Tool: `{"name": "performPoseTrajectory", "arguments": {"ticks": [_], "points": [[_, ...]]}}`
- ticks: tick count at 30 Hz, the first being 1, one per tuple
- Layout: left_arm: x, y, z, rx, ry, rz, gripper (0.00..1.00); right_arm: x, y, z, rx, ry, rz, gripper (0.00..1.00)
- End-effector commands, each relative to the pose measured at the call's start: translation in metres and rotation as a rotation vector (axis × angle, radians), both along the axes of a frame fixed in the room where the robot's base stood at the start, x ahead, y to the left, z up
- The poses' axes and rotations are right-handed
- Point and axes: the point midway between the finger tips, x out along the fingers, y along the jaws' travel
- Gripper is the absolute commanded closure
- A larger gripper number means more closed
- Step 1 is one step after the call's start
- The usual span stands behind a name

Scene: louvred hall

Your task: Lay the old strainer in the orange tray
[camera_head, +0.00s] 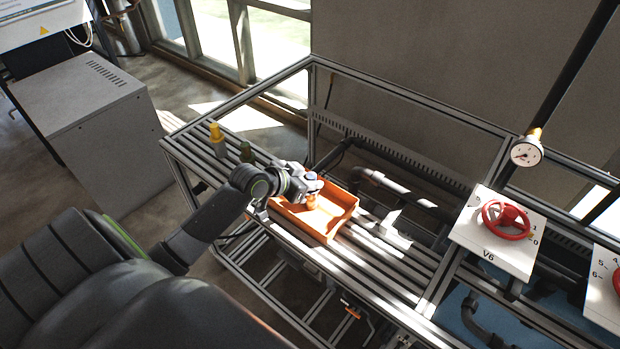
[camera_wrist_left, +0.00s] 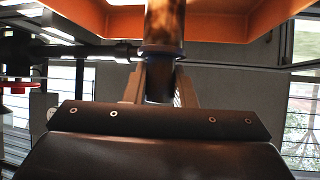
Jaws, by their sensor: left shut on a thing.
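The orange tray (camera_head: 338,223) sits on the slatted bench; its underside or wall shows along the top of the left wrist view (camera_wrist_left: 228,18). My left gripper (camera_head: 311,187) is over the tray's back left part. It is shut on the old strainer (camera_head: 312,202), a rusty brown cylinder. In the left wrist view the strainer (camera_wrist_left: 165,24) stands out from between the fingers (camera_wrist_left: 160,88), with a dark bluish end at the grip. The strainer appears within the tray's outline. I cannot tell whether it touches the tray floor. My right gripper is not in view.
A red handwheel (camera_head: 506,220) stands farther right.

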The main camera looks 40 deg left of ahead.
Motion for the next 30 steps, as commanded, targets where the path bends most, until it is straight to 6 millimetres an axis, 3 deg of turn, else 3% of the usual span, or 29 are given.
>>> {"name": "performPoseTrajectory", "arguments": {"ticks": [9,10,15,26,30], "points": [[0.0,0.0,-0.004,0.001,-0.001,-0.001,1.0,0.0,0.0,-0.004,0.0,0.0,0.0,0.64],[0.0,0.0,-0.003,0.001,-0.001,-0.001,0.74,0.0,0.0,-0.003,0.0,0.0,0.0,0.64],[0.0,0.0,-0.003,0.0,-0.001,0.0,0.54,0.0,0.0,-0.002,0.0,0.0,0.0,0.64],[-0.001,0.001,0.002,0.001,0.0,-0.001,0.54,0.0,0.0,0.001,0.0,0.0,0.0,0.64],[-0.014,0.006,0.009,0.006,-0.002,-0.002,0.54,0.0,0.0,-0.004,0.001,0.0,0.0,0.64]]}}
